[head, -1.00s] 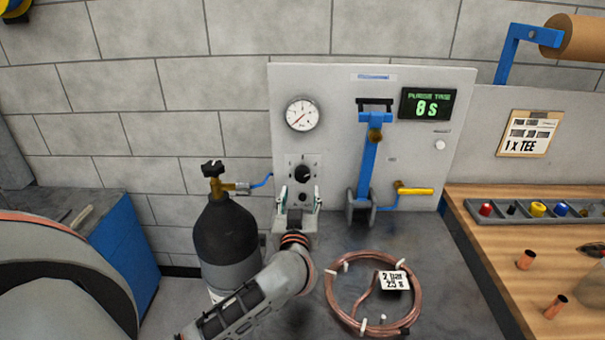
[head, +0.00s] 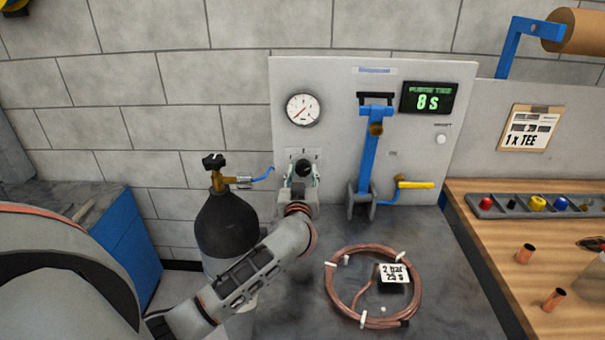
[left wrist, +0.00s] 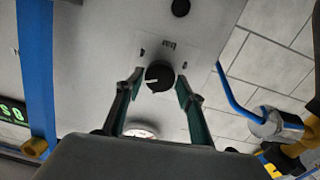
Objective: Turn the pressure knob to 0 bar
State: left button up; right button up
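The black pressure knob (head: 304,168) sits on the grey panel. It also shows in the left wrist view (left wrist: 159,76), with a white pointer mark. My left gripper (head: 301,178) is up at the panel in front of the knob. In the left wrist view its two fingers (left wrist: 160,80) are apart, one on each side of the knob, with gaps visible between them and the knob. The round gauge (head: 302,109) is above the knob; its needle points to the lower left. My right gripper is not in view.
A dark gas cylinder (head: 225,228) with a brass valve stands left of my left arm. A blue lever (head: 369,150) and a yellow-handled valve (head: 415,185) are right of the knob. A copper coil (head: 335,290) lies on the bench. A second black knob (left wrist: 180,7) is on the panel.

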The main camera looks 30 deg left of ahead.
pick_arm(q)
jog(key=c, duration=0.5)
